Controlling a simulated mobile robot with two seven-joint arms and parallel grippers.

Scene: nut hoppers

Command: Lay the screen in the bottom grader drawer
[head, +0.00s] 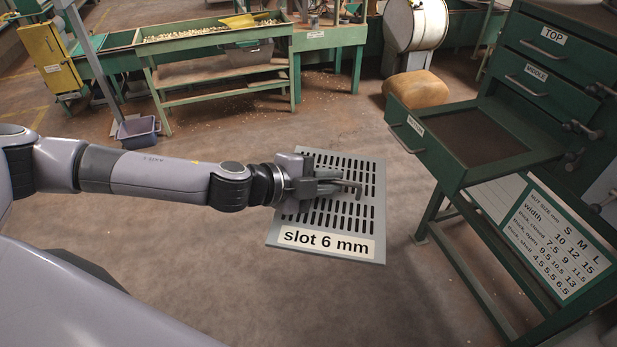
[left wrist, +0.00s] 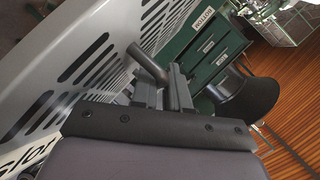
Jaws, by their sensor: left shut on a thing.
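The screen (head: 325,222) is a flat grey plate with rows of slots and a label reading "slot 6 mm". My left gripper (head: 350,187) is shut on it, and the screen hangs in the air above the floor in the head view. In the left wrist view the screen (left wrist: 75,75) fills the upper left, beside the gripper's fingers (left wrist: 165,85). The bottom grader drawer (head: 460,140), labelled "BOTTOM", is pulled out to the right of the screen and looks empty. The screen is apart from it. My right gripper is not in view.
The green grader (head: 555,65) also has drawers labelled "TOP" and "MIDDLE", both closed. A size chart (head: 553,238) is fixed below. A brown sack (head: 416,89) lies behind the open drawer. A green bench with a nut trough (head: 205,35) stands at the back. Floor around the screen is clear.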

